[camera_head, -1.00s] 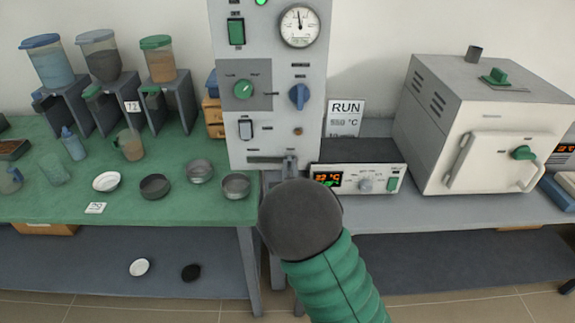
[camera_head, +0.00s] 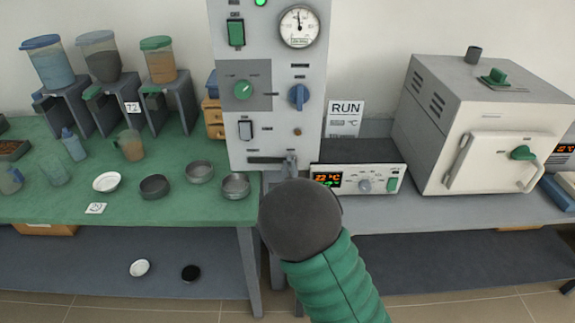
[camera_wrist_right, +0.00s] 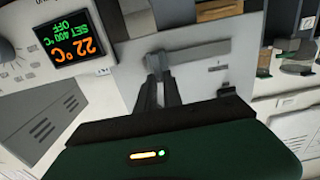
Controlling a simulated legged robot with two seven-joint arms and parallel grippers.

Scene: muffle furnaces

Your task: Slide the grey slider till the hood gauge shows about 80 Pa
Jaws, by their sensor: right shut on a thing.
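The hood gauge (camera_head: 299,26) is a round white dial at the top of the grey control panel (camera_head: 252,130). Its needle points nearly straight up; the figures are too small to read. The grey slider (camera_head: 266,160) sits low on the panel, its slot running left to right. In the wrist view the slider (camera_wrist_right: 195,53) shows upside down as a grey bar. My right gripper (camera_wrist_right: 161,78) is shut on the slider's handle at one end of the bar. In the head view my dark round wrist hides most of this gripper. My left gripper is not in view.
A controller box (camera_head: 356,179) with a lit display stands just right of the slider. A white furnace (camera_head: 482,130) is further right. Several bowls, including a grey one (camera_head: 236,186), stand on the green bench (camera_head: 130,204) at left. A blue knob (camera_head: 298,96) is above the slider.

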